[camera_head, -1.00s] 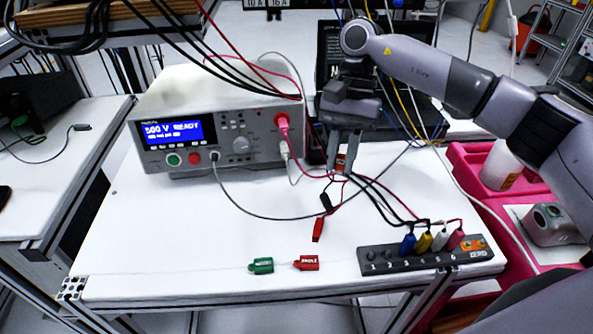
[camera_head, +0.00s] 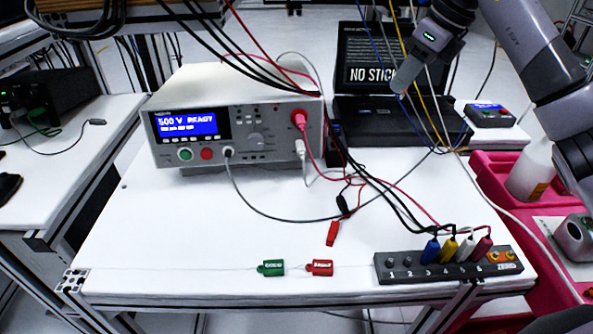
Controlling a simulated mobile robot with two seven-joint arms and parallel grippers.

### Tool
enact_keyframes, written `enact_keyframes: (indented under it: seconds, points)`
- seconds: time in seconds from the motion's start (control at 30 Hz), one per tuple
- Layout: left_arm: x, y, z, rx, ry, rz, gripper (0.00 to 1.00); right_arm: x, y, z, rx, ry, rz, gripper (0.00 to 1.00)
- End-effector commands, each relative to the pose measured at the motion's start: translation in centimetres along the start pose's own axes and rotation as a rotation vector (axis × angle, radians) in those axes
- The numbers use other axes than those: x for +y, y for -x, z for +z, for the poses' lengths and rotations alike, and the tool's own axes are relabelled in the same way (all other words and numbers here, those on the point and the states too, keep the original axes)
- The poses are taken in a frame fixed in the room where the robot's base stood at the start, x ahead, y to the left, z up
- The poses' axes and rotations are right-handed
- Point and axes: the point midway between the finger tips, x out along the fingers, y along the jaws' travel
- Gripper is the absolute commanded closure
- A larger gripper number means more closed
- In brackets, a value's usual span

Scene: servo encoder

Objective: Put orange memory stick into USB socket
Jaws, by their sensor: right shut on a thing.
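My right gripper (camera_head: 402,86) hangs at the upper right, in front of the black laptop (camera_head: 385,122) and above the table. It is seen from the side and is shut. The orange memory stick in its jaws is hidden from this angle. The laptop screen shows the words "NO STICK". I cannot make out a USB socket for certain. My left gripper is not in view.
A tester (camera_head: 240,120) reading "500 V READY" stands left of the laptop. A black terminal strip (camera_head: 405,273) with coloured plugs lies at the front right. Green (camera_head: 270,268) and red (camera_head: 320,268) tags lie at the front. Loose cables cross the middle and pass near my right gripper.

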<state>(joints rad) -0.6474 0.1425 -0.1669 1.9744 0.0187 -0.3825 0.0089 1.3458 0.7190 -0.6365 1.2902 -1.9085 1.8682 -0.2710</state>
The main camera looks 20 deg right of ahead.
Motion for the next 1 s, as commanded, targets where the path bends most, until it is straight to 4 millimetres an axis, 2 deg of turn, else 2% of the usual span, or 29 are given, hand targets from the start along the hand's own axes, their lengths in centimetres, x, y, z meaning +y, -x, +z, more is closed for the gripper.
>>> enact_keyframes:
  seconds: [0.23, 0.37, 0.8, 1.0]
  points:
    - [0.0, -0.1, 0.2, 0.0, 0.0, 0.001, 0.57, -0.8, 0.6, -0.1, 0.0, -0.1, -0.041, 1.0]
    - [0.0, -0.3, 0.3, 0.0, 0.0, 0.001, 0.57, -0.7, -0.7, -0.7, 0.003, -0.101, -0.039, 1.0]
    - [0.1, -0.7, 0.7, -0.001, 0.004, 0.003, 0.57, -0.7, -10.6, -4.9, 0.004, -0.098, -0.038, 1.0]
    - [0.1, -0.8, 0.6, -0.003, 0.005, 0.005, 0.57, -0.7, -13.5, -6.0, 0.002, -0.097, -0.039, 1.0]
